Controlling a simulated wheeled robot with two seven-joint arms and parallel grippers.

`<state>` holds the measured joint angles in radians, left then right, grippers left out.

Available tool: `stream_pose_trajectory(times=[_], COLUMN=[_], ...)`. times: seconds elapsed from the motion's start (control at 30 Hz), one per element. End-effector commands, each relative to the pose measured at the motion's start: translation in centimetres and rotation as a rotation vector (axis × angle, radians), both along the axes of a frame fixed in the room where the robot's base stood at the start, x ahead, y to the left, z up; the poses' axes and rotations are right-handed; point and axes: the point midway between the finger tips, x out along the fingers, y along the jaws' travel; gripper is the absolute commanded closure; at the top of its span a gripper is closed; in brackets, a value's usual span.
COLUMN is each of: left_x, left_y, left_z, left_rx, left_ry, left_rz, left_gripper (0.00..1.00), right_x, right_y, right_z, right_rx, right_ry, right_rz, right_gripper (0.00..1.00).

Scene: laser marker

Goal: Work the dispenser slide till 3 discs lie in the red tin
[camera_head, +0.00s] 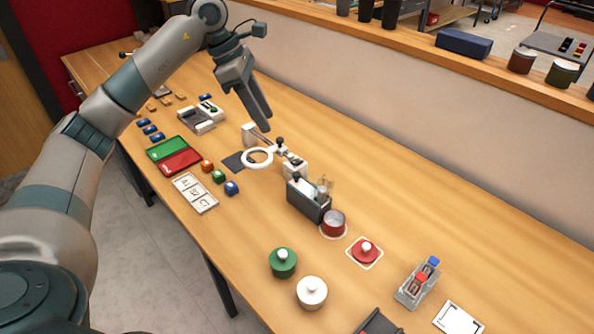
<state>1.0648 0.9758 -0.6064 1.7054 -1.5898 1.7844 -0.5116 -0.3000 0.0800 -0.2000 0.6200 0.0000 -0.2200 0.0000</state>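The dispenser (305,201) is a dark grey box at the middle of the table in the head view, with small metal and clear parts on top. The red tin (333,226) stands open against its near right end. Its inside looks pale, and I cannot make out any discs in it. A red lid with a white knob (365,251) lies on a white-edged mat to the right of the tin. My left gripper (265,127) hangs in the air behind and left of the dispenser, apart from it. Its fingers are seen nearly edge-on, so their gap is unclear. My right gripper is out of view.
A ring magnifier (257,158) stands left of the dispenser. Green (283,263) and white (312,293) knobbed lids or tins sit in front. A grey holder (417,285) is at right. Green and red trays (181,162) lie left. The table behind the dispenser is clear.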

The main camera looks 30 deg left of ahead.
Motion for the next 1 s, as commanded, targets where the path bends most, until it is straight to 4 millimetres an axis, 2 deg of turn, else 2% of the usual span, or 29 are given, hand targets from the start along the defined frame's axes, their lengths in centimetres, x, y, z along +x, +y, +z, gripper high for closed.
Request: stream_pose_trajectory(times=[0.03,0.1,0.67,0.87,1.0], left_x=[0.0,0.0,0.1,0.3,0.7], left_y=[0.0,0.1,-0.2,-0.9,-1.6], left_z=[-0.8,-1.0,-1.3,-3.0,-4.9], left_rx=[0.0,0.001,0.001,0.001,0.0], left_ry=[-0.001,0.0,0.002,0.003,0.005], left_rz=[0.0,0.0,0.0,-0.001,-0.001], left_gripper=[0.64,0.64,0.64,0.64,0.64], right_x=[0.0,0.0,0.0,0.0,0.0], right_y=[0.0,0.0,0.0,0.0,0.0], right_z=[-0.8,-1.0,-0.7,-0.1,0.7], right_rx=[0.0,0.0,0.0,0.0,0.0], right_ry=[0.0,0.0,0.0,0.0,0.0], right_rz=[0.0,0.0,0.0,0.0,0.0], right_gripper=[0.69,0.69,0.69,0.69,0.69])
